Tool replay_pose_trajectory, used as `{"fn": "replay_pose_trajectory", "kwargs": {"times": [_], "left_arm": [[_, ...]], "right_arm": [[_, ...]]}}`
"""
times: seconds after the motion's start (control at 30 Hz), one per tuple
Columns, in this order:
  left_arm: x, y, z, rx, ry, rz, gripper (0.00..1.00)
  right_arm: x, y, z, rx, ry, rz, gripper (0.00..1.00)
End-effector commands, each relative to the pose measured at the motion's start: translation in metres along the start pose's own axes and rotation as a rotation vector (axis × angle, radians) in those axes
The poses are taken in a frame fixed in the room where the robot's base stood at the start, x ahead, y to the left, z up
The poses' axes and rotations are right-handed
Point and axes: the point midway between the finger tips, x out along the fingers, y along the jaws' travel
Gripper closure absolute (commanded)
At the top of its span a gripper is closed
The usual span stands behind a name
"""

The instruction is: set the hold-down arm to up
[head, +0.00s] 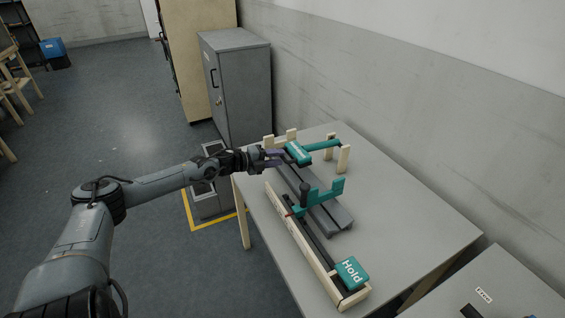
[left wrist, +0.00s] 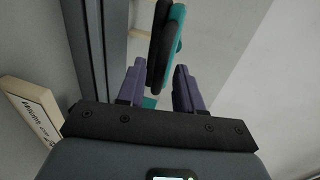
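A wooden-sided fixture with teal parts stands on the grey table. A teal arm (head: 322,197) with an upturned end and a black knob (head: 304,188) lies across its dark grey rails. A teal block (head: 350,271) marked "Hold" sits at the near end. My left gripper (head: 273,158) is at the far end, beside another lettered teal block (head: 298,152) with a teal bar. In the left wrist view, the purple fingers (left wrist: 158,88) stand apart, with a black-and-teal part (left wrist: 163,45) in line with the gap. I cannot tell which part it is or whether it is touched.
The grey table (head: 405,220) is clear to the right of the fixture. Wooden posts (head: 343,158) stand at its far end. A grey cabinet (head: 238,85) stands behind, near the wall. A second table (head: 500,285) is at the lower right. A labelled wooden piece (left wrist: 32,108) shows in the left wrist view.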

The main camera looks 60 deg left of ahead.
Motion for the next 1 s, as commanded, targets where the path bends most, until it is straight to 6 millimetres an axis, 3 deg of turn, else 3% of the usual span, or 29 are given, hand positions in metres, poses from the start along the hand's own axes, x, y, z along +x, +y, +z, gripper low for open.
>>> {"fn": "replay_pose_trajectory", "kwargs": {"times": [0.4,0.9,1.0], "left_arm": [[0.024,0.0,0.0,0.0,0.0,-0.003,0.65],[0.028,0.0,0.0,0.0,0.001,0.0,0.65],[0.028,0.0,0.0,0.0,0.001,0.0,0.77]], "right_arm": [[0.015,0.001,0.005,-0.006,-0.001,0.005,0.57],[0.016,0.002,0.006,-0.009,-0.001,0.007,0.57],[0.016,0.001,0.006,-0.007,-0.001,0.005,0.57]]}}
